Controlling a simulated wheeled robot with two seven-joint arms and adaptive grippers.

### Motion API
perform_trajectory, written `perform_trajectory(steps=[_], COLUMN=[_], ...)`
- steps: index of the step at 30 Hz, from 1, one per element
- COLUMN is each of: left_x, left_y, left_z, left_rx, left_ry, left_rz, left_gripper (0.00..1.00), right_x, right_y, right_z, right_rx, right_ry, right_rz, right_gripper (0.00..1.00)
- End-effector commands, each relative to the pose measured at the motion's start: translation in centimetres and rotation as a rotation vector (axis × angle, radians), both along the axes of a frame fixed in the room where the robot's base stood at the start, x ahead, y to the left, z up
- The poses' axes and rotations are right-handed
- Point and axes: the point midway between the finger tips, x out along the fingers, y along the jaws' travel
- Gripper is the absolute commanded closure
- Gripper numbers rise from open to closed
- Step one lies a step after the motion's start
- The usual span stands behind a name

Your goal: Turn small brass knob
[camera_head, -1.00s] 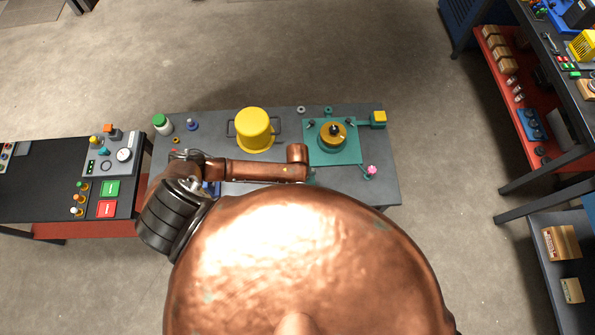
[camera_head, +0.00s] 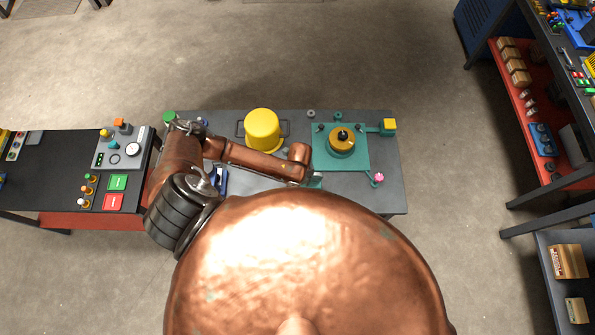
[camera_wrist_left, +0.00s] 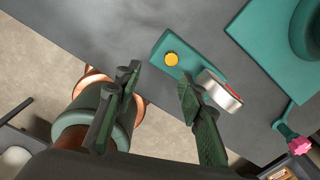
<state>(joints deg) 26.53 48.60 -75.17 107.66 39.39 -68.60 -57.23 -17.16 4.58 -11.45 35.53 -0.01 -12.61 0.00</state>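A small round brass-yellow knob (camera_wrist_left: 171,59) sits on a narrow teal plate (camera_wrist_left: 157,50) on the dark table in the left wrist view. A silver block with a red strip (camera_wrist_left: 222,92) is at the plate's other end. My left gripper (camera_wrist_left: 160,78) is open and empty, its two dark green fingers apart, with the knob just beyond the fingertips in the picture. I cannot tell its height above the plate. In the head view my copper arm and body hide most of this spot. A larger brass dial with a black top (camera_head: 341,140) sits on a square teal plate (camera_head: 359,160). My right gripper is not in view.
The table (camera_head: 395,195) also holds a yellow pot (camera_head: 262,130) and a pink star-shaped knob (camera_head: 379,178), also in the wrist view (camera_wrist_left: 299,145). A control-panel bench (camera_head: 60,150) stands to the left. Shelves (camera_head: 545,150) stand at the right.

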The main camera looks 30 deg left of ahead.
Motion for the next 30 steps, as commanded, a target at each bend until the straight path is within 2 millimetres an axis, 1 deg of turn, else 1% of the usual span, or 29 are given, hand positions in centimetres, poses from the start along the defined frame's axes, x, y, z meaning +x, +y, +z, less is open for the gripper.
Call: perform_trajectory(steps=[1,4,6,9,14,22,30], left_x=[0.0,-0.3,-0.4,-0.5,-0.6,-0.6,-0.7], left_y=[0.3,0.5,0.7,0.7,0.7,0.6,0.8], left_z=[0.1,0.0,0.0,0.0,-0.6,-2.9,-3.2], left_rx=[0.004,0.004,0.003,0.002,0.002,0.001,0.004], left_ry=[-0.002,0.000,-0.001,0.001,0.001,0.002,0.004], left_rz=[-0.083,-0.237,-0.313,-0.368,-0.373,-0.372,-0.370], left_gripper=[0.64,0.64,0.64,0.64,0.64,0.64,0.64], right_x=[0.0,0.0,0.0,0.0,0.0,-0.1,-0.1], right_y=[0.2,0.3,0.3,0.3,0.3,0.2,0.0], right_z=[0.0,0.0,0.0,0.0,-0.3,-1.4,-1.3], right_rx=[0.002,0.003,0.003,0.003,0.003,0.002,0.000], right_ry=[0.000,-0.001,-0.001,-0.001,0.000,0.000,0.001], right_rz=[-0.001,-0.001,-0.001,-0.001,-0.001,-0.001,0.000], right_gripper=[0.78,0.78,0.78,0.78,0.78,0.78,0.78])
